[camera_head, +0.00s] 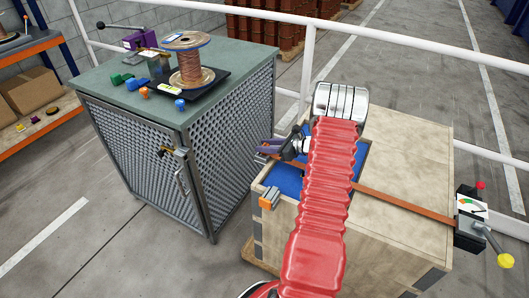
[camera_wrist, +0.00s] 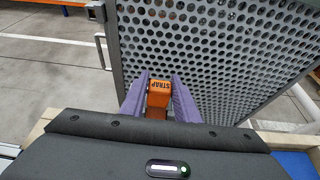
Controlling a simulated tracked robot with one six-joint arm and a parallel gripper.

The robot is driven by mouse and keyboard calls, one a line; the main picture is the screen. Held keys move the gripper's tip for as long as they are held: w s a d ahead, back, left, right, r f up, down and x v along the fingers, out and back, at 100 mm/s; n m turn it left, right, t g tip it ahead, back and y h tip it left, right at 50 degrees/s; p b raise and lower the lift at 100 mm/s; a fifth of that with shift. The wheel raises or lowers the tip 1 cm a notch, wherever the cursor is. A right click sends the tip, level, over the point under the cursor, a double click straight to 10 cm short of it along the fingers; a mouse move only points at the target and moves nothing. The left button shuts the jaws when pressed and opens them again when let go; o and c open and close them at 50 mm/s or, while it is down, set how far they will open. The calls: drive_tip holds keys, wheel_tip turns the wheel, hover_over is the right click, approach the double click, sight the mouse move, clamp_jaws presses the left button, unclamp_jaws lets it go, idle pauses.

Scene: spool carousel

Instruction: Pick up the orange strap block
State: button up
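The orange strap block (camera_wrist: 158,95), marked STRAP, sits between the two purple fingers of my gripper (camera_wrist: 160,84) in the wrist view. The fingers lie close along both its sides, and nothing is seen supporting it from below. My gripper also shows in the head view (camera_head: 266,147), over the left edge of the wooden crate (camera_head: 410,145) and pointing left at the cabinet. There the block can hardly be made out behind the fingers and wrist.
An orange-and-grey piece (camera_head: 269,198) sits at the crate's left edge. A brown strap (camera_head: 405,203) crosses the crate. White railing runs behind.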

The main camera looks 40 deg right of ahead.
drive_tip(key=c, duration=0.6)
drive_tip(key=shift+r, duration=0.15)
drive_tip(key=shift+c, duration=0.2)
wheel_tip(320, 180, up, 10)
drive_tip(key=shift+f, duration=0.1)
idle(0.6)
